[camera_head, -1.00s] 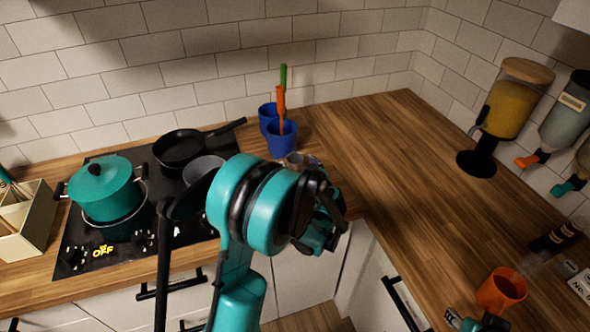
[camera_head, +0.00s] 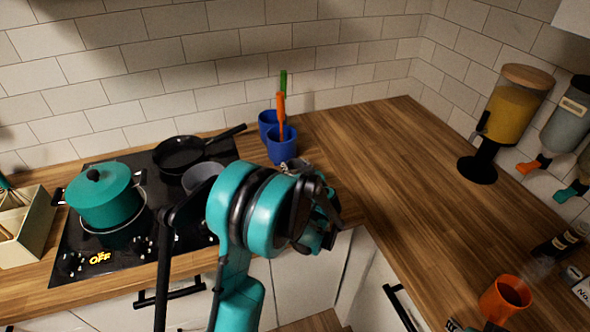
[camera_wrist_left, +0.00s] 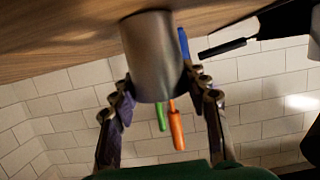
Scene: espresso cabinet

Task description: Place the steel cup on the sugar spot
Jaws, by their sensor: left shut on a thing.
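My left gripper (camera_head: 325,215) is above the front edge of the counter near the corner, right of the stove. In the left wrist view its two fingers (camera_wrist_left: 160,100) are closed on either side of a steel cup (camera_wrist_left: 150,50). In the head view the gripper hides most of the cup; a small grey part of it (camera_head: 297,163) shows behind. The wood fills the top of the wrist view, so that view is turned over. I cannot make out a marked sugar spot. Only a sliver, perhaps of my right gripper, shows at the bottom edge.
Blue cups (camera_head: 281,146) with an orange and a green handle stand behind the gripper. A teal pot (camera_head: 104,200) and a black pan (camera_head: 180,155) are on the stove. Dispensers (camera_head: 515,110) line the right wall. A steaming orange mug (camera_head: 503,300) stands front right. The right counter's middle is clear.

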